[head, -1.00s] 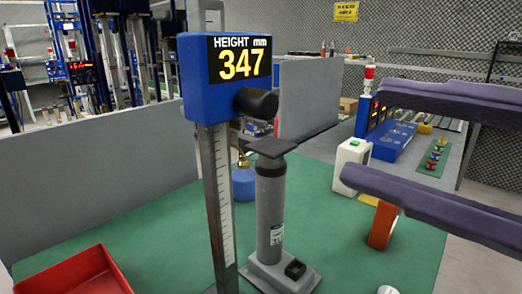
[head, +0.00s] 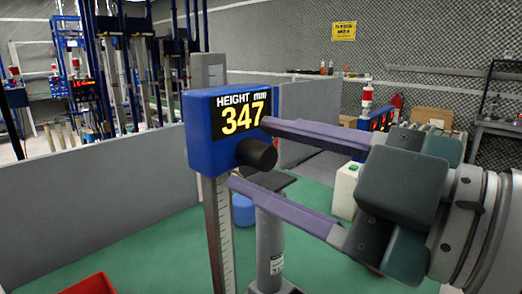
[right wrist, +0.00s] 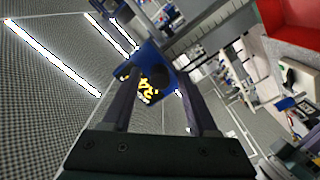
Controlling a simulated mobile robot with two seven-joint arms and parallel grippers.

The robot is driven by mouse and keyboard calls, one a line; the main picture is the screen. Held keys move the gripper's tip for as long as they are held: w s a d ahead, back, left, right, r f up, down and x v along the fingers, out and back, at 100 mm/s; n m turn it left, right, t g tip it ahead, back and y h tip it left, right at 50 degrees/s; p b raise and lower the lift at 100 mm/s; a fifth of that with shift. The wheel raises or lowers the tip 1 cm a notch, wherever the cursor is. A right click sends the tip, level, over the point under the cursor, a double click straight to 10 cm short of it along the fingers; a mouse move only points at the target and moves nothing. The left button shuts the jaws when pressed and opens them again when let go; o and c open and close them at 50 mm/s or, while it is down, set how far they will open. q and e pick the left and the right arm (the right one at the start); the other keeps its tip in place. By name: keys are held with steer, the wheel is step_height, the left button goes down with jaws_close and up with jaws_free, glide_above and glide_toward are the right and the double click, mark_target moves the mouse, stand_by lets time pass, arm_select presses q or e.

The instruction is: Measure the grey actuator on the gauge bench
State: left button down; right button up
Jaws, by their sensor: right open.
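The grey actuator (head: 269,235) stands upright behind the gauge post (head: 218,240), partly hidden by my right gripper's lower finger. A dark flat plate (head: 279,180) is at its top; I cannot tell if they touch. The blue gauge head (head: 203,135) reads HEIGHT mm 347 and carries a black knob (head: 258,154). My right gripper (head: 248,152) is open, its purple fingers above and below the knob from the right. In the right wrist view the blue head (right wrist: 148,62) shows between and beyond the fingers (right wrist: 160,78). My left gripper is out of view.
A red tray (head: 90,285) is at the lower left of the green bench top (head: 150,250). A blue object (head: 243,209) stands behind the post. A white box (head: 345,190) stands to the right. Grey panels (head: 90,195) bound the back and left.

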jaws_close()
step_height(320, 180, down, 8)
steer(key=b, duration=0.4)
steer(key=shift+r+b, duration=0.25)
steer(key=shift+b, duration=0.1)
jaws_free()
steer(key=shift+r, duration=0.1)
